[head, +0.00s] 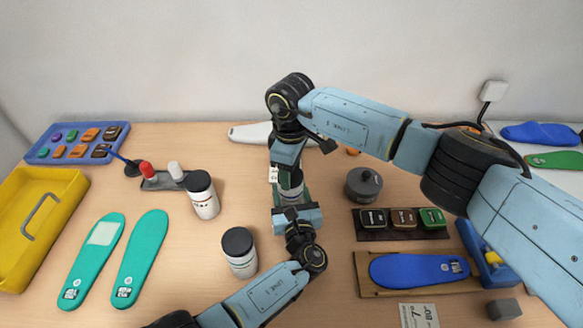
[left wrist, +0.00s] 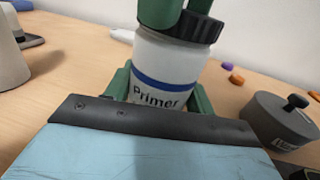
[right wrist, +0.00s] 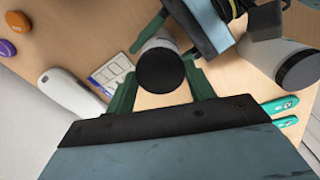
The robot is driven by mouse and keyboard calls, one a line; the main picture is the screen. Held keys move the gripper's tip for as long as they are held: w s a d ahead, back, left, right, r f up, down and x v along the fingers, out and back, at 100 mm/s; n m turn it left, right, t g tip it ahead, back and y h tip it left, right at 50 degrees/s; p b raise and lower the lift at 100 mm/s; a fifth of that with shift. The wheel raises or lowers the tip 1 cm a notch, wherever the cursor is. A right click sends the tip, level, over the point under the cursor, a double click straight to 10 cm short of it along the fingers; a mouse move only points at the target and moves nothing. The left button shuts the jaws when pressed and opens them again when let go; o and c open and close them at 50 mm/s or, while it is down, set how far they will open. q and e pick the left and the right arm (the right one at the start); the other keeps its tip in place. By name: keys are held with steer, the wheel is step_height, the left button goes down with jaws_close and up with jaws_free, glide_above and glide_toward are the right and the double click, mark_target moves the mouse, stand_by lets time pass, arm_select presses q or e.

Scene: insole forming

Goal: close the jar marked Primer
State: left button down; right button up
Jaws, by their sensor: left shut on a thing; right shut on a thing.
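The white jar marked Primer (left wrist: 165,75), with a blue band, stands upright in my left gripper (head: 296,208); green fingers clasp its body on both sides. Its black ribbed lid (left wrist: 180,24) sits on top of the jar; it also shows in the right wrist view (right wrist: 160,71). My right gripper (right wrist: 163,90) comes from above and is shut on the lid. In the head view the jar (head: 291,188) is partly covered by both grippers. I cannot tell how tightly the lid is seated.
Two other white jars with black lids stand to the left, one farther back (head: 204,199) and one nearer (head: 240,257). A grey round pot (head: 363,184) stands close on the right. A blue insole (head: 418,270) lies at front right; teal insoles (head: 140,258) lie left.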

steer(key=shift+s+a+m, duration=0.1)
steer(key=shift+a+m, duration=0.2)
steer(key=shift+m, duration=0.6)
steer(key=shift+d+m, duration=0.25)
steer(key=shift+m, duration=0.25)
steer(key=shift+r, duration=0.1)
steer(key=o, duration=1)
steer(key=shift+d, duration=0.1)
steer(key=shift+r, duration=2.15)
steer(key=shift+c, duration=0.3)
